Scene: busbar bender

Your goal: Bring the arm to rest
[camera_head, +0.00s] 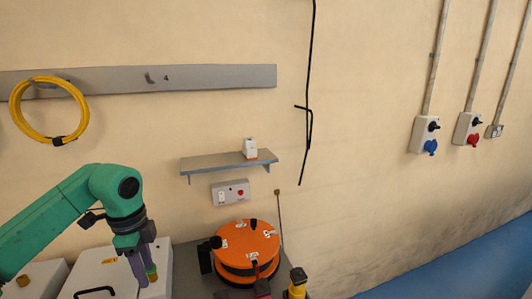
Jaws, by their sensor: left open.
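My left arm (60,215) is green and comes in from the left edge, bent at a rounded joint. My left gripper (146,275) hangs down from it with its fingers pointing at the bottom of the view. It is open, and I see nothing held between the fingers. It is in front of a white box with a black handle (95,291), and I cannot tell if it touches the box. My right gripper is not in view.
An orange round machine (248,245) stands right of the gripper, with red and yellow parts before it. A grey shelf (215,163) holds a small white item above a switch box (231,192). A yellow coil (48,135) hangs on a rail. Blue floor (460,275) is clear at right.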

